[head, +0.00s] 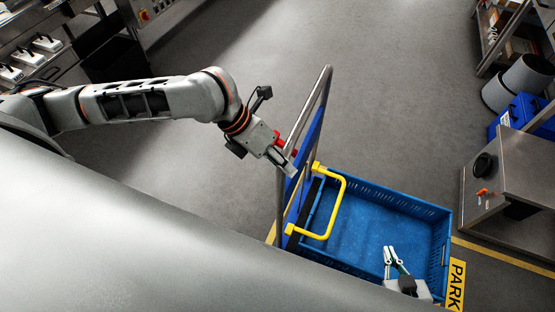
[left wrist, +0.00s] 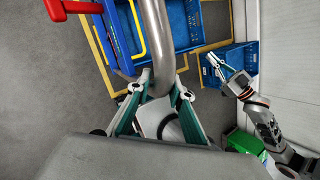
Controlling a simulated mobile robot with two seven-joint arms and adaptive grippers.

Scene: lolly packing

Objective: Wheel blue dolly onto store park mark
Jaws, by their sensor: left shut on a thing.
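The blue dolly (head: 314,135) has an upright steel push handle (head: 318,95) and carries a blue crate (head: 425,208). My left gripper (head: 287,168) is shut on the steel handle tube, which also shows between its fingers in the left wrist view (left wrist: 157,50). The yellow PARK mark (head: 457,285) lies on the floor just right of the crate. A yellow floor line (head: 505,257) runs beyond it. The dolly's wheels are hidden.
A yellow bar (head: 342,205) stands at the crate's left end. A steel bench (head: 510,165) is at the right, with a blue bin (head: 515,112) and grey round containers (head: 528,75) behind. A shelf rack (head: 492,50) stands top right. Floor beyond the handle is clear.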

